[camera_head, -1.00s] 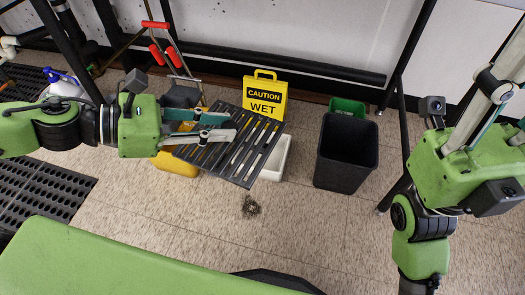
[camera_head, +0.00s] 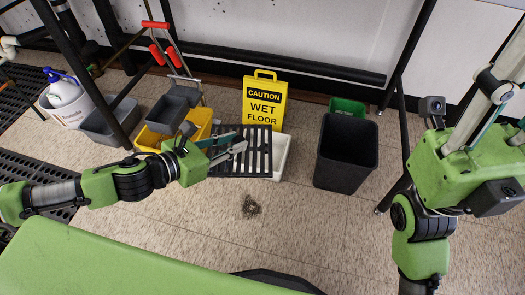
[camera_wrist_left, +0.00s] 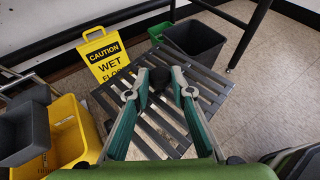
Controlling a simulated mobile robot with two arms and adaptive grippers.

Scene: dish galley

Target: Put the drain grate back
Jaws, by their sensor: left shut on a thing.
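The drain grate (camera_head: 256,163) is a dark slotted panel left of the middle of the head view. It is in front of the yellow caution sign and overlaps a white bin (camera_head: 281,158). My left gripper (camera_head: 238,141) is shut on the grate, its fingers reaching over it from the left. In the left wrist view the grate (camera_wrist_left: 152,133) lies under and around the fingers (camera_wrist_left: 160,80), which hide part of it. I cannot tell how high the grate is above the floor.
A yellow wet-floor sign (camera_head: 265,103) stands behind the grate. A yellow mop bucket (camera_head: 198,121) is at its left, a black bin (camera_head: 345,155) at its right. A small dark clump (camera_head: 251,206) lies on the floor in front. Floor around the clump is clear.

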